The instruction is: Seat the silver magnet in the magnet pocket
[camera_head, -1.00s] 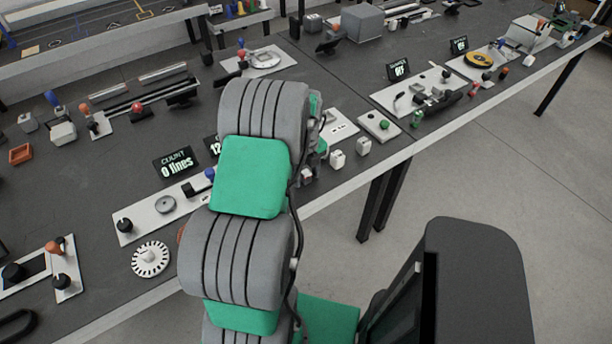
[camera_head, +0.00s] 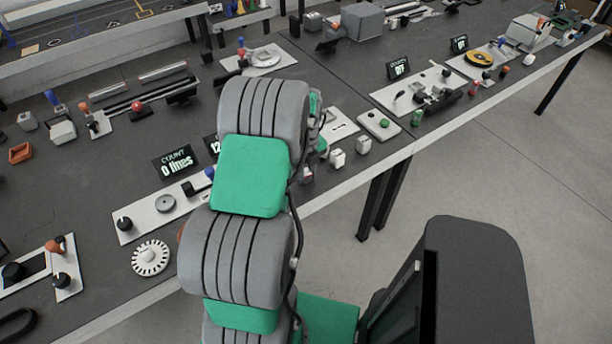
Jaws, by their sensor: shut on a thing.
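My arm (camera_head: 250,178) rises through the middle of the view, and its links hide the table behind them. Only a narrow strip of my wrist shows at the right edge of the upper link; the jaws are hidden. I cannot make out the silver magnet. A white plate (camera_head: 340,124) with small dark slots lies just right of my wrist, partly covered; I cannot tell whether it holds the magnet pocket. Two small pale blocks, one nearer my arm (camera_head: 337,159) and one farther right (camera_head: 363,146), stand near the table's front edge. A small reddish and grey piece (camera_head: 307,174) shows beside my arm.
A pale plate with a green knob (camera_head: 379,125) lies right of the slotted plate. A count display (camera_head: 176,161) and a plate with a black knob (camera_head: 125,224) stand left of my arm. A white toothed disc (camera_head: 150,258) lies near the front edge.

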